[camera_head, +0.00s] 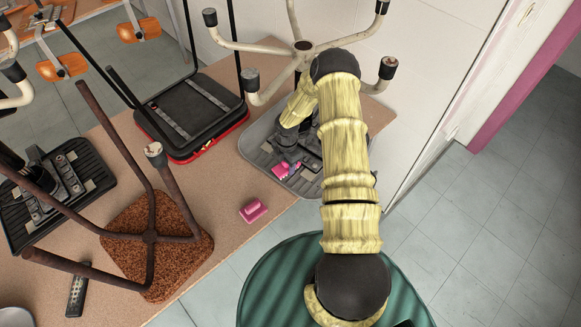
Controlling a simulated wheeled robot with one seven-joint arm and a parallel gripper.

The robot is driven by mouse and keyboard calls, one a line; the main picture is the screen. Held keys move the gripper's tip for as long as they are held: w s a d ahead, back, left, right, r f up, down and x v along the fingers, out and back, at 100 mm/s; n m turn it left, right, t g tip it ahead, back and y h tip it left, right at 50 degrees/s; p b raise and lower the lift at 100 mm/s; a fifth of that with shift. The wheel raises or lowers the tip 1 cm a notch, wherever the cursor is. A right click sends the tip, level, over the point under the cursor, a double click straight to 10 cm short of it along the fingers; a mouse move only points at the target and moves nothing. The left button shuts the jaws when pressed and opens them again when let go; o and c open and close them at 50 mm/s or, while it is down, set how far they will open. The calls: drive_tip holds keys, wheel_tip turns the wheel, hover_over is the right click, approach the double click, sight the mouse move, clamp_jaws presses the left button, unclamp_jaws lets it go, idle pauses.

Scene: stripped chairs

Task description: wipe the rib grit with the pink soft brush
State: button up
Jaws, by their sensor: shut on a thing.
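My gripper (287,158) is at the end of my arm, low over a grey upturned chair seat (256,140) at the table's right end. It is shut on a pink brush (285,170), at or just above the seat's underside. My wrist and arm hide part of the seat, and I cannot tell contact for certain. The grit on the ribs is too small to make out. A second pink object (253,211), block-like, lies loose on the table left of and below the grey seat.
The brown table (236,180) carries other upturned chairs: a black and red seat (190,115), a rusty brown seat (125,250) and a dark ribbed seat (95,170). Their legs stick up, and a white-legged star base (250,45) rises behind my gripper. A remote-like object (76,296) lies lower left.

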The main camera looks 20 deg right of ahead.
drive_tip(key=shift+w+a, duration=0.15)
drive_tip(key=shift+w, duration=0.1)
drive_tip(key=shift+w+a+f+b, duration=0.1)
drive_tip(key=shift+w+a+b, duration=0.3)
drive_tip(key=shift+w, duration=0.2)
drive_tip(key=shift+w+a+f+b, duration=0.1)
drive_tip(key=shift+w+a+b, duration=0.2)
drive_tip(key=shift+w, duration=0.3)
drive_tip(key=shift+w+a+r, duration=0.1)
drive_tip(key=shift+w+a, duration=0.05)
drive_tip(key=shift+w, duration=0.1)
drive_tip(key=shift+s+d+r, duration=0.1)
drive_tip(key=shift+s+d, duration=0.35)
drive_tip(key=shift+s, duration=0.3)
drive_tip(key=shift+s+d+r, duration=0.1)
drive_tip(key=shift+s+d, duration=0.35)
drive_tip(key=shift+s, duration=0.25)
